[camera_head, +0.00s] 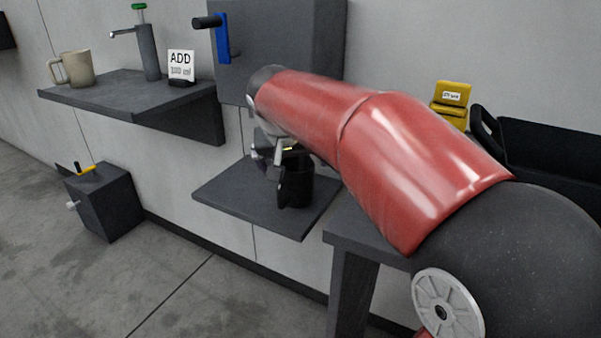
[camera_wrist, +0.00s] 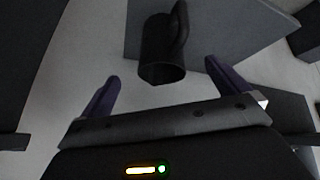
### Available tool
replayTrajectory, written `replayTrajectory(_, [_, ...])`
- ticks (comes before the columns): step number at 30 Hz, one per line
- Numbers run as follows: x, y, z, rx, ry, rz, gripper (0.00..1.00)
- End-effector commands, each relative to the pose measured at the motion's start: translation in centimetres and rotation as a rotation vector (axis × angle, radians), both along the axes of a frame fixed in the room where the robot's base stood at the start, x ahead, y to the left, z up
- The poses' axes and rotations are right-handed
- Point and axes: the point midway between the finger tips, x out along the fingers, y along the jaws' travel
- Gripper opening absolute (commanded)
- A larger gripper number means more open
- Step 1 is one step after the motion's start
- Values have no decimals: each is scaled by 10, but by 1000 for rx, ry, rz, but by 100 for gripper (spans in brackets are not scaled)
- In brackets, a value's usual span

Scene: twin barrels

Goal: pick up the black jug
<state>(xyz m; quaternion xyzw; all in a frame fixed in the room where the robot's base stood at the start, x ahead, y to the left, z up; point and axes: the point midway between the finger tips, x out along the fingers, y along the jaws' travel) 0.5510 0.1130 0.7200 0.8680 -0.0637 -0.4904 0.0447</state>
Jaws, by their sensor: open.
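The black jug (camera_head: 296,188) stands upright on a low grey shelf (camera_head: 237,205) against the wall, partly hidden by my gripper. In the wrist view the black jug (camera_wrist: 158,48) lies ahead of the fingers, its handle on the right side and its rim toward me. My gripper (camera_head: 277,160) is at the jug's upper left in the head view. In the wrist view my gripper (camera_wrist: 166,86) is open, its two dark purple fingers spread wide with nothing between the tips. The jug is centred roughly between them, a little beyond; I cannot tell the exact gap.
A higher shelf (camera_head: 120,88) holds a beige mug (camera_head: 74,69), a tap (camera_head: 147,52) and an "ADD" sign (camera_head: 181,65). A grey panel (camera_head: 290,40) with a blue lever (camera_head: 222,38) hangs above the jug. A dark box (camera_head: 105,203) stands on the floor at left.

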Motion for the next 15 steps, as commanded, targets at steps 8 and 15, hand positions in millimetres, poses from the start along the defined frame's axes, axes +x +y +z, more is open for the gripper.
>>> replayTrajectory(8, [9,-3,-17,-1,2,-1,100])
replayTrajectory(15, [21,-5,-36,-1,3,0,100])
